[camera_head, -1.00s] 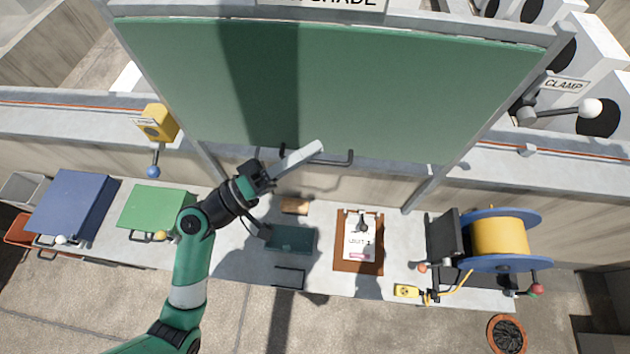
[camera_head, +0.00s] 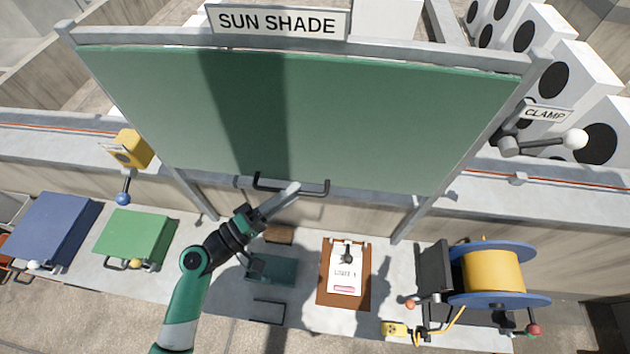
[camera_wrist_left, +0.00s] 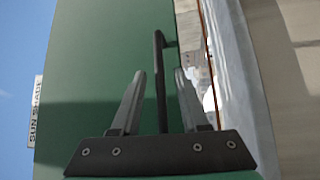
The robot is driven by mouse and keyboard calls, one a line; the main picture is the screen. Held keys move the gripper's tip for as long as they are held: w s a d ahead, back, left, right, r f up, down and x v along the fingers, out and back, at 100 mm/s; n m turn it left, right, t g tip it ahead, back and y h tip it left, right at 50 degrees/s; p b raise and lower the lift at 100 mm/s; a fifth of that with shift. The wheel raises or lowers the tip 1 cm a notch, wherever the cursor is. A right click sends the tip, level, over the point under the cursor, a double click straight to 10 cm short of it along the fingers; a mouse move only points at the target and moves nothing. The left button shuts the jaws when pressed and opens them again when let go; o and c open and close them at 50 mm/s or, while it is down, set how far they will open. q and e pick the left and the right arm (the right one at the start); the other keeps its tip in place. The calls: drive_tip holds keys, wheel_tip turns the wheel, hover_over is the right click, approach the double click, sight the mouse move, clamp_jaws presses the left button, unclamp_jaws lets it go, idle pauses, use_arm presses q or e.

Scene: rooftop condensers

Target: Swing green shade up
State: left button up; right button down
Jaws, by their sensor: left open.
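The green sun shade (camera_head: 370,120) is a large panel hanging in a grey frame under a "SUN SHADE" sign (camera_head: 278,21). A dark bar handle (camera_head: 310,188) runs along its lower edge. My left gripper (camera_head: 293,191) is at the handle, in front of the shade's lower edge. In the left wrist view the handle (camera_wrist_left: 160,80) runs between the two open fingers of the left gripper (camera_wrist_left: 158,90). The fingers stand apart on either side of it, with gaps showing. My right gripper is not in view.
A clamp lever (camera_head: 540,142) with a white knob is right of the frame. A yellow box (camera_head: 132,150) with a blue-knobbed lever is at left. The bench below holds a blue box (camera_head: 52,228), a green box (camera_head: 133,235), a clipboard (camera_head: 326,293) and a yellow reel (camera_head: 493,271).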

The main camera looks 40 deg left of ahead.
use_arm(q)
drive_tip(key=shift+w+d+r, duration=0.1)
drive_tip(key=shift+w+d, duration=0.05)
drive_tip(key=shift+w, duration=0.45)
drive_tip(key=shift+s, duration=0.1)
drive_tip(key=shift+c, duration=0.5)
clamp_jaws()
idle(0.4)
